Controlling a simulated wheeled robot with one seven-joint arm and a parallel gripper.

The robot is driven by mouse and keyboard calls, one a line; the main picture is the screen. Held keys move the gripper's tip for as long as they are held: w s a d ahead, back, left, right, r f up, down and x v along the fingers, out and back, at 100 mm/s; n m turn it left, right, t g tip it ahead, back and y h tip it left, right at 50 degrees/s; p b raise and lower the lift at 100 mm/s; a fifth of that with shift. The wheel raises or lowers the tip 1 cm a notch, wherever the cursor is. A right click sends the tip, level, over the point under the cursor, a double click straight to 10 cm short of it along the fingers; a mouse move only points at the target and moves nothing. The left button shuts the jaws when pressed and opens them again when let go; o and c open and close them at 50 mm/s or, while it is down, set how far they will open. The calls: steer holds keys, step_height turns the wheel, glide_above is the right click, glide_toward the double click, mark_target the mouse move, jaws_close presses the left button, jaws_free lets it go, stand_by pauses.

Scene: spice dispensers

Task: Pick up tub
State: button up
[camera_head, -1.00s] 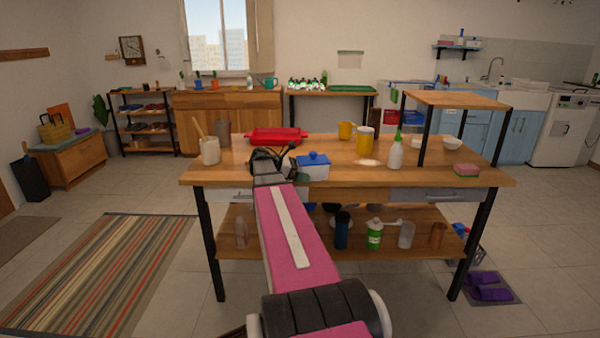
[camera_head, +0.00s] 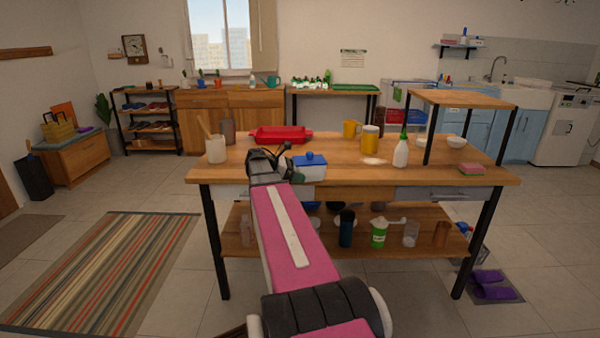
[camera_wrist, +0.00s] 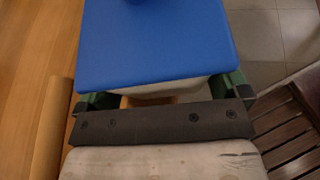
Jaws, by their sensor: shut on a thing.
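The tub is a white box with a flat blue lid and a blue knob (camera_head: 310,158). In the camera_head view it is at the front of the wooden table, just right of my gripper (camera_head: 296,174). In the wrist view the blue lid (camera_wrist: 155,52) fills the upper middle, with part of the white wall below it. The green fingers of my gripper (camera_wrist: 165,97) are on both sides of the tub, shut on it. My wrist hides part of the tub in the camera_head view. I cannot tell whether its base touches the table.
On the table (camera_head: 345,192) a red tray (camera_head: 280,134) is behind the tub, and a crock with utensils (camera_head: 215,150) stands left. A yellow canister (camera_head: 368,140), a white bottle (camera_head: 401,153) and a raised shelf (camera_head: 465,98) are to the right. Several containers stand on the lower shelf.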

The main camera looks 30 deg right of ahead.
steer(key=shift+a, duration=0.15)
steer(key=o, duration=0.8)
steer(key=shift+o, duration=0.2)
steer(key=v, duration=1)
steer(key=shift+a+r, duration=0.2)
steer(key=shift+a, duration=0.15)
steer(key=shift+w, duration=0.15)
